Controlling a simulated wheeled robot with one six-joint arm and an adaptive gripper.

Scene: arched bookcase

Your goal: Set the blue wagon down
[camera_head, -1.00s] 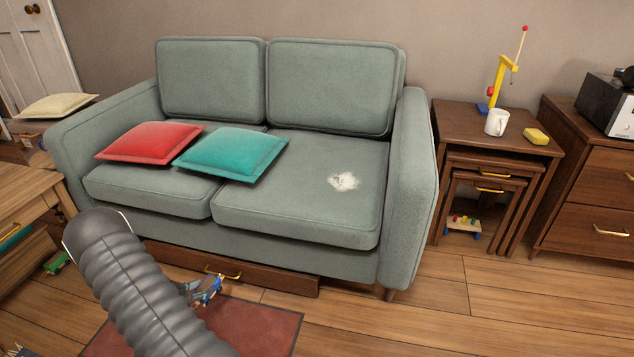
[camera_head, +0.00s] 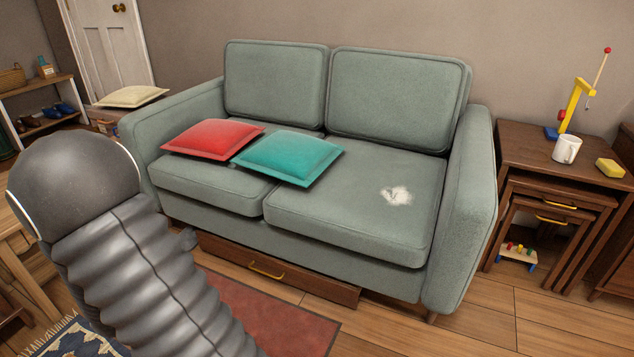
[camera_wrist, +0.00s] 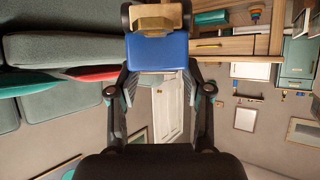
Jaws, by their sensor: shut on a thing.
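The blue wagon (camera_wrist: 157,55) shows in the wrist view as a blue body with a wooden piece at its top edge. My gripper (camera_wrist: 156,22) is shut on it, with one finger on each side. The wagon appears held in the air, with room behind it and no surface visibly touching it. In the head view, my dark ribbed arm fills the lower left and hides the wagon and most of the gripper.
A green sofa (camera_head: 350,215) with red (camera_head: 212,139) and teal (camera_head: 288,155) cushions and a white patch fills the middle. A drawer (camera_head: 290,278) sits beneath it. A dark red rug (camera_head: 280,318) lies in front. Nested tables (camera_head: 545,150) stand right, holding a mug (camera_head: 566,149) and toy crane (camera_head: 577,100).

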